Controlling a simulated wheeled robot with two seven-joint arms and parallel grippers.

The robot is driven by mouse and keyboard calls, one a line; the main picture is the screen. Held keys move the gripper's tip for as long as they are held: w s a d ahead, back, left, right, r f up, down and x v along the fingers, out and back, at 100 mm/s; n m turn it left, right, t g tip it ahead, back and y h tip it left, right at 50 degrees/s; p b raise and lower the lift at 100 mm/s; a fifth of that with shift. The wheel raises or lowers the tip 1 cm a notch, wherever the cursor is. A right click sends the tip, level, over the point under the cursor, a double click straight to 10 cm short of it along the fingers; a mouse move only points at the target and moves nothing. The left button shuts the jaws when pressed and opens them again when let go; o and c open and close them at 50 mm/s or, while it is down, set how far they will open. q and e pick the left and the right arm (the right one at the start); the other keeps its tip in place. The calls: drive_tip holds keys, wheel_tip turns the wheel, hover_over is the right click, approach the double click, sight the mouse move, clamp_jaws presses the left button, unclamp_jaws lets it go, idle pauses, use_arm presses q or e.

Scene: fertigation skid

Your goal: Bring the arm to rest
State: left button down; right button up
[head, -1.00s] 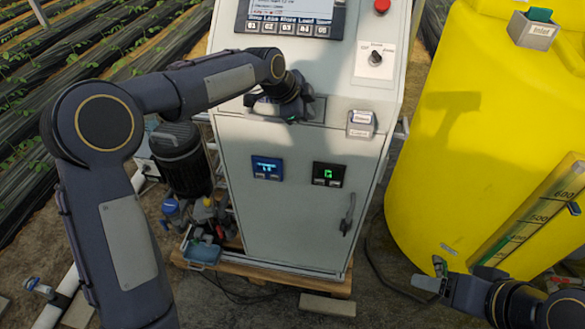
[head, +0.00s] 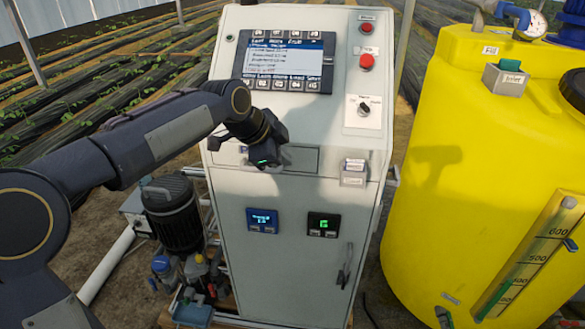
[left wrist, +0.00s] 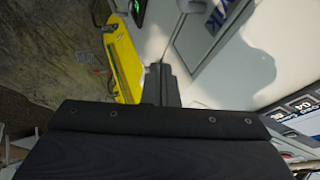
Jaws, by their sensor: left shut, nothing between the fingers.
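My left gripper (head: 266,158) is in front of the pale grey control cabinet (head: 285,190), over the slot-like panel below the screen. Its arm comes in from the left with the elbow low at the left edge. In the left wrist view the dark fingers (left wrist: 160,84) are together with nothing between them, pointing along the cabinet front. I cannot tell how wide the gap to the cabinet is. My right gripper is out of view.
The cabinet carries a screen (head: 288,58), red buttons (head: 367,62), a rotary switch (head: 364,107) and a small labelled box (head: 354,171). A large yellow tank (head: 480,170) stands right. Crop rows lie behind.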

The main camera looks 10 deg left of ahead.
use_arm(q)
drive_tip(key=s+a+f+n+y, duration=0.1)
drive_tip(key=s+a+n, duration=0.45)
drive_tip(key=s, duration=0.35)
drive_tip(key=s+a+f+n, duration=0.1)
drive_tip(key=s+a+n, duration=0.4)
drive_tip(key=s, duration=0.5)
drive_tip(key=s+a+f+n, duration=0.1)
drive_tip(key=s+f+n, duration=0.7)
drive_tip(key=s, duration=0.6)
wheel_tip(320, 180, down, 2)
drive_tip(key=shift+s+a+f, duration=0.25)
drive_tip(key=shift+s, duration=0.05)
